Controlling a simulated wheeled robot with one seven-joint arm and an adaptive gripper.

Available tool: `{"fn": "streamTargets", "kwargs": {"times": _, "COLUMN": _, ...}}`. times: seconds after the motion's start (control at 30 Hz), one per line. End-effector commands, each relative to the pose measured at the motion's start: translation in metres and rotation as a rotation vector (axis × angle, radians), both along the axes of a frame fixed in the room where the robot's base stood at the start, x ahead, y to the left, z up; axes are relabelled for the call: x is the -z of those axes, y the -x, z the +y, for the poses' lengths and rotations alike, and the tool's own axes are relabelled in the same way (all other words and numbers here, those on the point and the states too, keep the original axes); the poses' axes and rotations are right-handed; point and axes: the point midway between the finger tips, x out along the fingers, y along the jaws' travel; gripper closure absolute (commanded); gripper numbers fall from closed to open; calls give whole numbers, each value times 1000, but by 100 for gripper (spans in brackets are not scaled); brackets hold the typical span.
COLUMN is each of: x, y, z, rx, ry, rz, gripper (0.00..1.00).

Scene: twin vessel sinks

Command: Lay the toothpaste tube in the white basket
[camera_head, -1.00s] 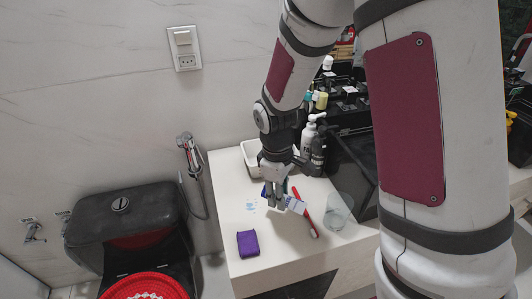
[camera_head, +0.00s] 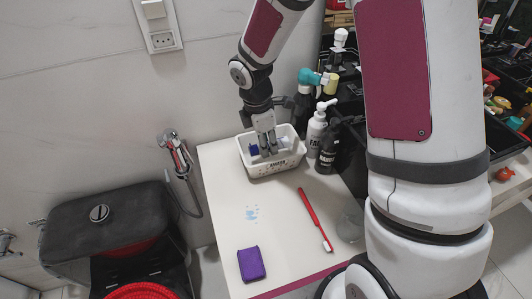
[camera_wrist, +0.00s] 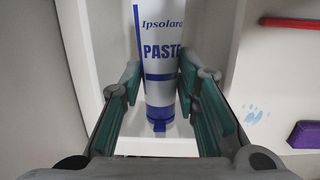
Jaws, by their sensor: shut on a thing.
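The toothpaste tube (camera_wrist: 160,60) is white with blue bands and the word PASTE. In the wrist view it lies between the two fingers of my gripper (camera_wrist: 158,100), which is shut on it. In the head view my gripper (camera_head: 268,150) points down into the white basket (camera_head: 275,169), and bits of the tube show blue and white (camera_head: 254,150) beside the fingers within the basket's rim. The basket's wall also shows around the tube in the wrist view (camera_wrist: 88,60). Whether the tube touches the basket floor I cannot tell.
A red toothbrush (camera_head: 313,215) and a purple sponge-like block (camera_head: 251,264) lie on the white counter (camera_head: 215,170). A clear glass (camera_head: 350,224) stands at right. Pump bottles (camera_head: 316,128) stand close right of the basket.

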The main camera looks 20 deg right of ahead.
Motion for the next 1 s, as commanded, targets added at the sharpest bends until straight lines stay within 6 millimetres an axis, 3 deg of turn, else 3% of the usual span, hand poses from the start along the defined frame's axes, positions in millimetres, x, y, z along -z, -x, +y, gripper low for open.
{"fn": "streamTargets", "kwargs": {"times": 0.4, "x": 42, "y": 0, "z": 0, "rx": 0, "ry": 1, "rz": 1, "gripper": 100}}
{"fn": "streamTargets", "kwargs": {"times": 0.77, "x": 45, "y": 0, "z": 0, "rx": 1, "ry": 0, "rz": -1, "gripper": 100}}
{"fn": "streamTargets", "kwargs": {"times": 0.8, "x": 45, "y": 0, "z": 0, "rx": 1, "ry": 0, "rz": -1, "gripper": 66}}
{"fn": "streamTargets", "kwargs": {"times": 0.87, "x": 45, "y": 0, "z": 0, "rx": 1, "ry": 0, "rz": -1, "gripper": 53}}
{"fn": "streamTargets", "kwargs": {"times": 1.0, "x": 45, "y": 0, "z": 0, "rx": 1, "ry": 0, "rz": -1, "gripper": 51}}
